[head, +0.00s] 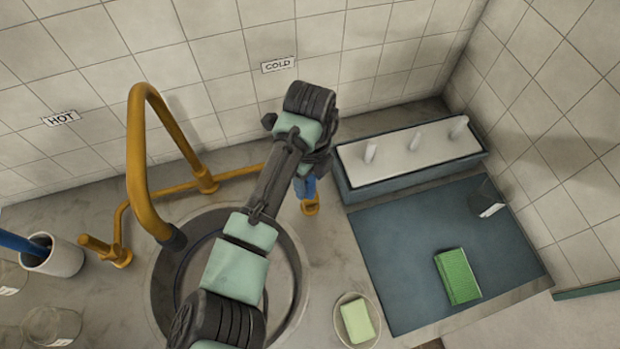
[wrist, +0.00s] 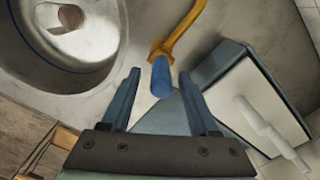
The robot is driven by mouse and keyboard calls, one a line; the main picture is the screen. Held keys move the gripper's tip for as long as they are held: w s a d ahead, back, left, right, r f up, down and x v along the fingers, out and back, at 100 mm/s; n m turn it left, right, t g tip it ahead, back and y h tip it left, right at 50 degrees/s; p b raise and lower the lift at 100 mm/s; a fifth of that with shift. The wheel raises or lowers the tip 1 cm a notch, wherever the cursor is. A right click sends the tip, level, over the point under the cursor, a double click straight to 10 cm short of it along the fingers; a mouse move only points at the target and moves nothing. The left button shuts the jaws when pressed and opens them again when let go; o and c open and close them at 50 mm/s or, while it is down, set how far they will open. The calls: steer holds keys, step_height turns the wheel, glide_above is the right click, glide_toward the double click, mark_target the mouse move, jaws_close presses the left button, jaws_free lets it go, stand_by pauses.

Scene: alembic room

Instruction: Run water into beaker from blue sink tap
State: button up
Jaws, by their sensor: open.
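The blue tap handle (head: 309,188) stands on its yellow base right of the sink, below the COLD sign; it also shows in the wrist view (wrist: 161,78). My gripper (wrist: 160,88) is open, with one finger on each side of the blue handle in that picture; I cannot tell whether they touch it. In the head view my arm hides most of the fingers. The yellow spout (head: 140,150) arches over the round sink (head: 165,270). My arm covers much of the sink. Clear glass vessels (head: 50,325) stand at the left. I cannot make out a beaker under the spout.
A grey rack with white pegs (head: 410,155) stands right of the blue handle. A blue mat (head: 400,260) holds a green sponge (head: 457,276). A soap dish (head: 357,320) sits at the front. A white cup (head: 55,258) is at left. Tiled walls close the back and right.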

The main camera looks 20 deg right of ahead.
steer(key=shift+f, duration=0.85)
jaws_close()
stand_by(0.8)
